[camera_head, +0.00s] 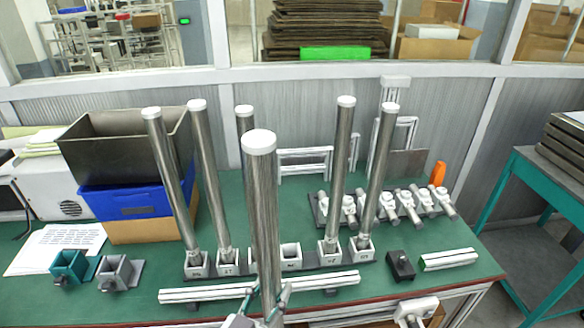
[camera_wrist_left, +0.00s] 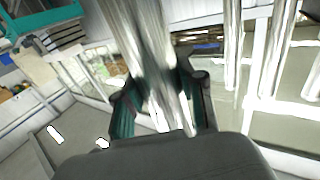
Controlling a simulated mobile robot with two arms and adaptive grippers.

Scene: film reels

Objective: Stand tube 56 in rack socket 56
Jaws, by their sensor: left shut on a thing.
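A tall metal tube with a white cap (camera_head: 262,185) stands nearly upright in front of the rack, held by my left gripper (camera_head: 266,304) near its lower part. In the left wrist view the blurred tube (camera_wrist_left: 150,50) runs between the two dark green fingers of the left gripper (camera_wrist_left: 160,105). The tube's number cannot be read. The rack (camera_head: 309,268) holds several similar capped tubes. One square socket (camera_head: 291,254) just right of the held tube looks empty. The socket labels are too small to read surely, and the held tube hides part of the rack.
A white bar (camera_head: 205,294) lies in front of the rack. Grey clamp-like parts (camera_head: 385,206) lie behind right, with an orange object (camera_head: 438,173) near them. A dark bin (camera_head: 120,150) stands on a blue crate (camera_head: 125,203) at left. Small blocks (camera_head: 400,265) sit at right.

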